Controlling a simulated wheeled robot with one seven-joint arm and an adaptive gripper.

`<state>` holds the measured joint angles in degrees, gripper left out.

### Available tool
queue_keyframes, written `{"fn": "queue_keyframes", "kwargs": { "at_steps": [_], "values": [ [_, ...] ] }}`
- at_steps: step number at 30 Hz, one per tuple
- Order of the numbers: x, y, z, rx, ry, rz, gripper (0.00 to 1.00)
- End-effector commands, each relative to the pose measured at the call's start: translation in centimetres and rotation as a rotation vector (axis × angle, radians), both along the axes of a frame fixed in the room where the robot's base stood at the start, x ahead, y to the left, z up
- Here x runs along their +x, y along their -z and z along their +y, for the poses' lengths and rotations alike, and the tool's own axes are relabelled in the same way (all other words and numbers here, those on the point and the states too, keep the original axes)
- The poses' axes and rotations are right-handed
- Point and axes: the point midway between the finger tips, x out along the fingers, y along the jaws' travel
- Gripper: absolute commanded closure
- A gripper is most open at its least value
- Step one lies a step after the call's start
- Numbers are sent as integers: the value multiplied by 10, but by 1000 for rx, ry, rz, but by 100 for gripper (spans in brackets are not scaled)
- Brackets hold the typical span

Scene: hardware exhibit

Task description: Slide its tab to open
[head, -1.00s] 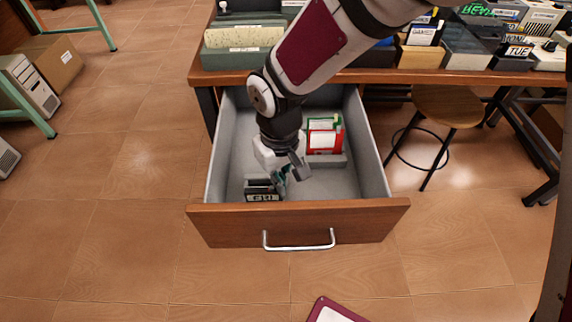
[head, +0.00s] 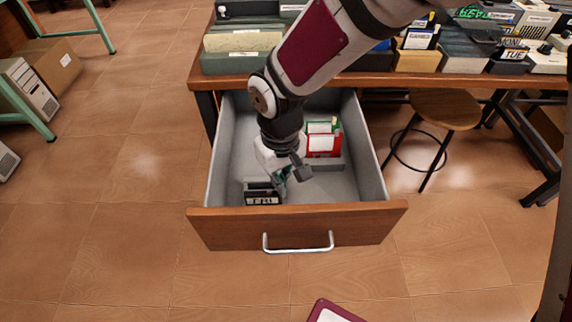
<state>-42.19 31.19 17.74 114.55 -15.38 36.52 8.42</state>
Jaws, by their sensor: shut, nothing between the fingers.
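The open drawer (head: 350,225) is pulled out from under the table, with a silver bar handle (head: 298,247) on its wooden front. My gripper (head: 290,182) is down inside the drawer, shut and empty. It is close beside a small dark box with a "FRI" label (head: 262,198) at the drawer's front left. I cannot tell whether the fingers touch that box. Its tab is too small or hidden behind my gripper to make out.
A red and green set of disks or cards (head: 323,140) stands in a grey holder at the drawer's right rear. The table (head: 370,77) above carries several file boxes. A wooden stool (head: 445,107) stands to the right. The drawer's right front floor is clear.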

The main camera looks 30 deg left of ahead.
Motion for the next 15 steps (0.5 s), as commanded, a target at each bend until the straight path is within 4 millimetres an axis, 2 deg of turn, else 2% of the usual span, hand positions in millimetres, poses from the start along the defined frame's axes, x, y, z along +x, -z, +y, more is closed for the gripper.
{"fn": "queue_keyframes", "kwargs": {
  "at_steps": [3,15],
  "values": [
    [0,-14,0,1,1,0,100],
    [0,-50,0,1,1,0,100]
  ]
}}
